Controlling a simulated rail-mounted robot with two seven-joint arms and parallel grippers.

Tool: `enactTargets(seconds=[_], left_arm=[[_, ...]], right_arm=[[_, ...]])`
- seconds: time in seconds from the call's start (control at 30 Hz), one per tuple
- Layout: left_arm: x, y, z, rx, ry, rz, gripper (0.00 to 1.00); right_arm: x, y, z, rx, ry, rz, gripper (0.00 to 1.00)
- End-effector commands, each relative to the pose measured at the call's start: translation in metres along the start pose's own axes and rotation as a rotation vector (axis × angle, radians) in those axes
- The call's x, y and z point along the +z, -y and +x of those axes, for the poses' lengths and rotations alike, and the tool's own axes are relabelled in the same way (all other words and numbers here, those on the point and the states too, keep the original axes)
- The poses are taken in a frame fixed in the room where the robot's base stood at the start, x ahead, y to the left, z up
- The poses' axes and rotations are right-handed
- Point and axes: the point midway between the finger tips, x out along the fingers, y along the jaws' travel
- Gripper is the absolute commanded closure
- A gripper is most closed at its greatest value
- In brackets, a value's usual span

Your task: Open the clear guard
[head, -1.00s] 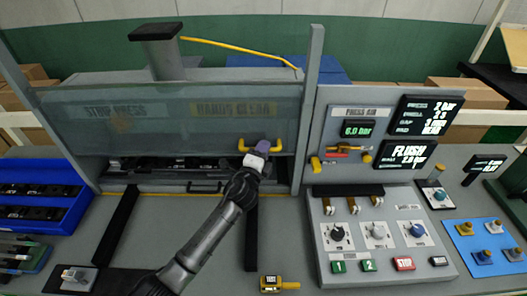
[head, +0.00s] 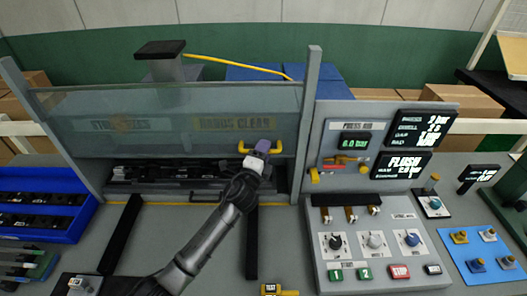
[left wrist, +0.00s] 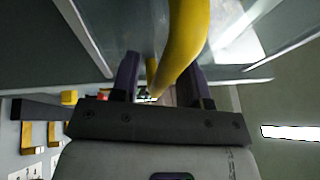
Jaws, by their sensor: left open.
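The clear guard (head: 160,105) is a see-through panel between two grey posts at the front of the press. Its lower edge stands above the row of dark parts in the press. A yellow handle (head: 245,149) is fixed near its lower right. My left gripper (head: 260,150) is at this handle. In the left wrist view, the yellow handle (left wrist: 185,40) passes between the two purple fingers of my left gripper (left wrist: 160,75), which is open around it. Contact with the fingers cannot be told. My right gripper is not in view.
A control panel (head: 375,255) with knobs and buttons stands right of the press. A blue tray (head: 75,230) of dark parts is at left. A yellow device (head: 278,290) lies at the front edge. A blue mat (head: 462,252) with small pieces is far right.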

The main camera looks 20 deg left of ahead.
Motion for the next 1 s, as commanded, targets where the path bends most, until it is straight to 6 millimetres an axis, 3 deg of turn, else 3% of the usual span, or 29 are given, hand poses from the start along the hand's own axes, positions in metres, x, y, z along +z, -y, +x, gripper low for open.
enactTargets(seconds=[0.2,0.37,0.8,1.0], left_arm=[[0.0,-0.001,-0.002,0.001,0.0,0.0,0.59],[0.0,-0.001,-0.017,0.0,-0.001,0.001,0.59],[0.0,-0.002,-0.099,0.002,0.0,0.001,0.59],[0.0,-0.001,-0.125,0.001,0.0,0.0,0.59]], right_arm=[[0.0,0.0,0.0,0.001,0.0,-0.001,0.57],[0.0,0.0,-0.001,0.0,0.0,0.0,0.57],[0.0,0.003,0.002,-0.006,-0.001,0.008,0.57],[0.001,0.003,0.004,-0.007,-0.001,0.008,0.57]])
